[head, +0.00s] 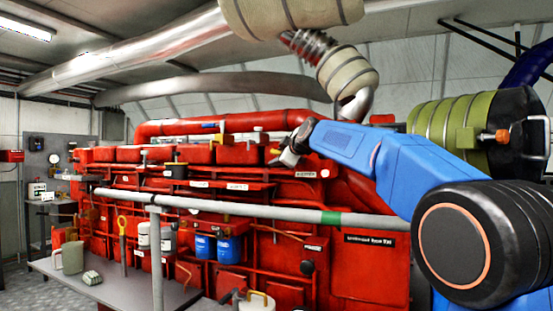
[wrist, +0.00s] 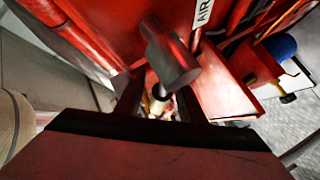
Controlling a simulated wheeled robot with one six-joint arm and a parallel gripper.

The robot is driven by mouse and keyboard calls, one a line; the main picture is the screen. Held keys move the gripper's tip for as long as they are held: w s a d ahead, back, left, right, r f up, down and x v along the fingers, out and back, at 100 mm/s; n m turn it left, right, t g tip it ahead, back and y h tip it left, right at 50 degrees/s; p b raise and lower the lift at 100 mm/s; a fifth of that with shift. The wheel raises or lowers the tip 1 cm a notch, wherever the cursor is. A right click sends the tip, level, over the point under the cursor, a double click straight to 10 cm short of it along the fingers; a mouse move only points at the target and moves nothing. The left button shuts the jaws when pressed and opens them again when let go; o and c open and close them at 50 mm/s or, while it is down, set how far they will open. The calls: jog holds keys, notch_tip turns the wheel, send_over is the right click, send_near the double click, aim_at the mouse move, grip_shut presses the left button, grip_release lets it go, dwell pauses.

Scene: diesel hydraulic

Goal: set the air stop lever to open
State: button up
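In the wrist view the two dark fingers of my gripper (wrist: 165,92) stand apart. A grey cylindrical piece (wrist: 172,60), which looks like the end of the air stop lever, shows at the opening between the fingertips. A small pale, brass-like part (wrist: 157,103) shows behind it in the gap. I cannot tell whether the fingers touch the cylinder. A white label reading "AIR" (wrist: 203,12) is just above, cut by the frame. In the head view my gripper (head: 284,158) is at the upper front of the red engine; the lever cannot be made out clearly there.
The red diesel engine (head: 370,272) fills the middle. A grey rail (head: 260,210) with a green band crosses in front of it, below my gripper. A grey bench (head: 130,287) stands at lower left. Blue filters (head: 228,250) sit on the engine front. Large pipes hang overhead.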

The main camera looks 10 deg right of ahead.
jog(key=shift+w+a, duration=0.15)
jog(key=shift+w, duration=0.25)
grip_shut()
